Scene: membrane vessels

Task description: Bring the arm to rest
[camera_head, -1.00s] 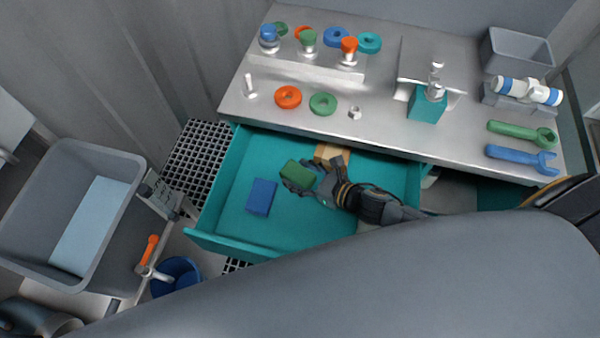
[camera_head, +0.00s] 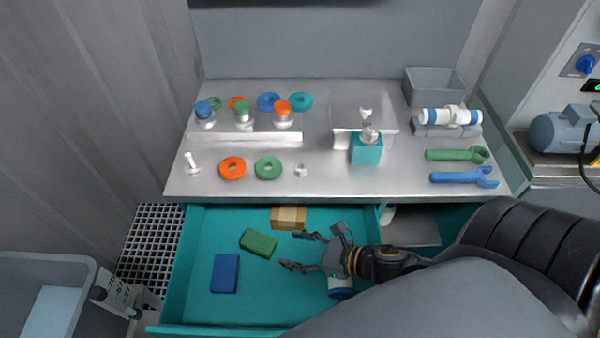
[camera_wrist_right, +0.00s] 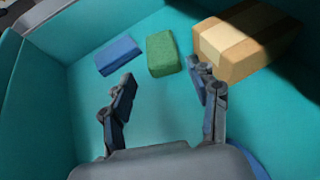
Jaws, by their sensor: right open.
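My right gripper (camera_head: 298,250) is open and empty over the teal drawer (camera_head: 205,310), with its fingers pointing left in the head view. In the right wrist view its two fingers (camera_wrist_right: 162,95) are spread apart with nothing between them. A green block (camera_head: 258,243) lies in the drawer, apart from the fingertips. A blue block (camera_head: 225,273) lies to its lower left. A tan box (camera_head: 289,217) lies at the back of the drawer. A white and blue object (camera_head: 341,287) shows partly below my right gripper. My left gripper is not seen.
The metal bench (camera_head: 330,184) holds rings, capped posts, a teal block (camera_head: 366,149), a green wrench (camera_head: 457,154) and a blue wrench (camera_head: 465,177). A grey bin (camera_head: 434,86) stands at the back right. A grey tub (camera_head: 45,262) stands at lower left.

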